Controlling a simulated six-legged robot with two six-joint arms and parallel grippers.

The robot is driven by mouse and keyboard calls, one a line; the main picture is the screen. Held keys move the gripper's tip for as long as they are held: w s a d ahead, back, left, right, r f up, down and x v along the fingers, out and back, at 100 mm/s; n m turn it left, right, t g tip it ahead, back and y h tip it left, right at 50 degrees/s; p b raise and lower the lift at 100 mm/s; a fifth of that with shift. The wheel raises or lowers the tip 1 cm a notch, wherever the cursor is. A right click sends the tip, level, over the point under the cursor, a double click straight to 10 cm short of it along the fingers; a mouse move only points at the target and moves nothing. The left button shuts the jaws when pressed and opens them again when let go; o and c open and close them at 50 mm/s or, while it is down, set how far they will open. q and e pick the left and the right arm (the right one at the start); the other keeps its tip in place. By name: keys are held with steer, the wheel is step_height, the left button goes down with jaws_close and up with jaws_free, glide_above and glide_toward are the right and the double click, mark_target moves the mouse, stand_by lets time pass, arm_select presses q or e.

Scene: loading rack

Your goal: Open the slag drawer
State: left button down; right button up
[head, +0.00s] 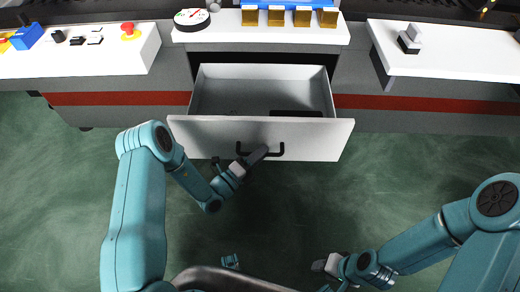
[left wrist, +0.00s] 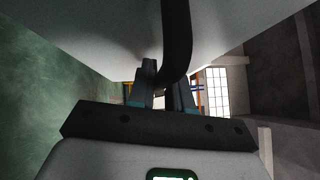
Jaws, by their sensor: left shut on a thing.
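The slag drawer (head: 310,140) is a light grey drawer pulled well out from under the middle counter in the head view. Its inside shows, with dark items lying near the front. A black bar handle (head: 275,152) is on its front face. My left gripper (head: 258,154) is shut on this handle, at its left part. In the left wrist view, the dark handle (left wrist: 176,45) passes between the fingers of the gripper (left wrist: 165,88), close to the pale drawer front (left wrist: 110,35). My right gripper (head: 325,266) is low in the head view, away from the drawer; its fingers are too small to read.
White counters (head: 80,62) stand left and right, with a red button (head: 129,31) on the left one. The middle counter (head: 260,36) carries a round dial (head: 191,18) and several amber blocks. The green floor before the drawer is clear except for my arms.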

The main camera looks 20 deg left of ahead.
arm_select(q)
steer(key=shift+s, duration=0.15)
steer(key=c, duration=1.2)
jaws_free()
steer(key=shift+o, duration=0.2)
steer(key=p+v, duration=0.1)
steer(key=v, duration=1.5)
steer(key=shift+s, duration=0.2)
